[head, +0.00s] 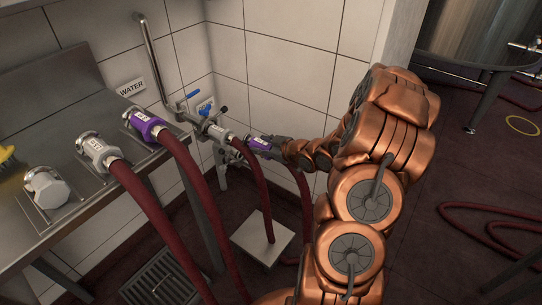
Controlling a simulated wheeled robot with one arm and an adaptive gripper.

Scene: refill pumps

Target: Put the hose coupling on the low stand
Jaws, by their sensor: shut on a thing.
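My gripper (273,145) is shut on a purple hose coupling (259,143) with a pale label. It holds the coupling in the air beside the wall valves, well above the floor. The gripper's fingers are small and partly merge with the coupling in this view. A dark red hose (306,205) hangs down below the gripper. A pale square plate (248,240), which looks like the low stand, is near the floor below the coupling. A red hose hangs in front of part of it.
A steel bench (60,130) at left carries a purple coupling (146,124), a grey coupling (97,152) and a capped fitting (47,187). A grey coupling (217,133) is at the blue-handled valves (204,115). Hoses hang near the floor drain (160,283).

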